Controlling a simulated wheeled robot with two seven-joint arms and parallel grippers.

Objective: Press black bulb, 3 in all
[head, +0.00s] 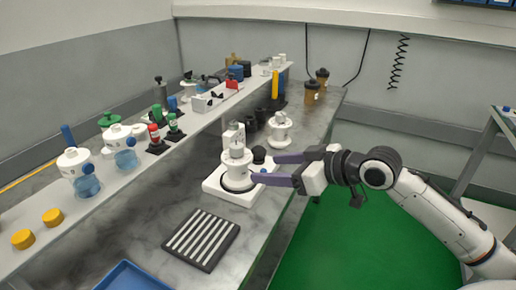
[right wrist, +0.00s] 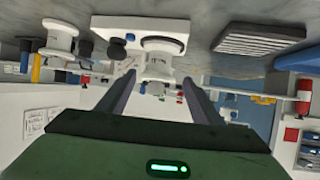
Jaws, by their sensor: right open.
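The black bulb (head: 259,154) is a small dark knob at the right side of a white device (head: 236,172) on a square white base, on the grey counter. In the right wrist view, which is upside down, the bulb (right wrist: 116,48) lies just beyond and left of the left finger's tip. The white device (right wrist: 158,66) shows between the two fingers there. My right gripper (head: 264,168) is open, with its purple fingers reaching in from the right close to the bulb and base. I cannot tell whether a finger touches them. My left gripper is not in view.
Another white device (head: 280,130) and dark cups stand just behind. A black striped rack (head: 202,239) and a blue tray (head: 138,277) lie in front. A raised white shelf (head: 110,186) with bottles and valves runs along the left. Green floor is free at right.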

